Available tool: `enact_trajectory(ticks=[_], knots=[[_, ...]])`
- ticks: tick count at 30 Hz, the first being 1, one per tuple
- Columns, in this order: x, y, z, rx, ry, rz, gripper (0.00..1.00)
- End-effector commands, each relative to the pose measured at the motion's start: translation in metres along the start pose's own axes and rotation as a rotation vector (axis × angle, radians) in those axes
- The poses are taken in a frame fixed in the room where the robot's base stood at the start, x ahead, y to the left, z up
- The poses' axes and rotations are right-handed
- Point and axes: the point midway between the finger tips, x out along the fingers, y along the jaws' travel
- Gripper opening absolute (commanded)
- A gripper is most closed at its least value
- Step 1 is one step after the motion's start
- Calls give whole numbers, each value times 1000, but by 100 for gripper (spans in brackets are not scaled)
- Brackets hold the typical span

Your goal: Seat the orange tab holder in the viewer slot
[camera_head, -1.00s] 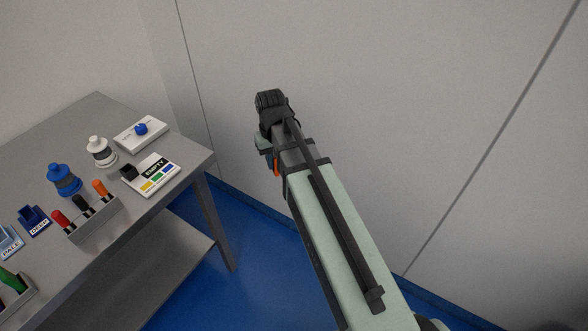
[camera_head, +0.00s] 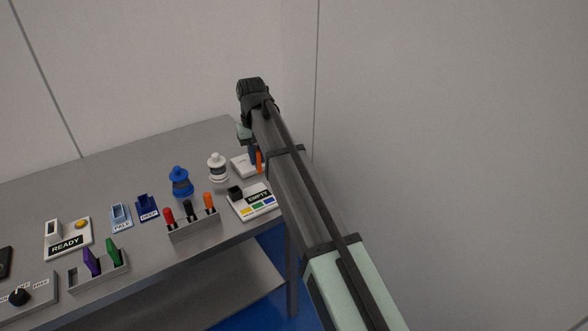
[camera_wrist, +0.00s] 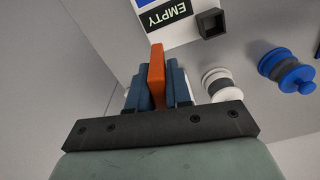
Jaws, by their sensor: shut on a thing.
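My gripper (camera_wrist: 157,98) is shut on the orange tab holder (camera_wrist: 157,62), which stands out between the blue fingers in the wrist view. In the head view the orange tab holder (camera_head: 259,161) shows as a small strip beside my arm, over the table's right end. A white panel marked EMPTY (camera_head: 258,198) has a black hollow square socket (camera_wrist: 211,23) at one corner; the holder is apart from it. A white panel marked READY (camera_head: 67,243) has an upright white slot piece (camera_head: 53,229) and a yellow button. No label shows which is the viewer slot.
A rack (camera_head: 194,225) holds red, black and orange pieces. A white bottle (camera_head: 217,168) and blue bottle (camera_head: 180,182) stand behind it. Blue holders marked PALE (camera_head: 121,217) and DEEP (camera_head: 147,207) are left. A white box (camera_head: 242,165) sits partly behind my arm.

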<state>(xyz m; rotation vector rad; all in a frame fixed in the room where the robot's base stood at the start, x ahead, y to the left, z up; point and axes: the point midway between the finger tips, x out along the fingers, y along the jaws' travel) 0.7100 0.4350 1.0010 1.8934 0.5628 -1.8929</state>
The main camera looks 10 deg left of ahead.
Motion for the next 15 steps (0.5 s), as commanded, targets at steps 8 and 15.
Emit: enact_trajectory(ticks=[8, 15], knots=[[-20, -104, -50, -63, 0, 0, 0], [-30, -198, -72, -103, 0, 0, 0]])
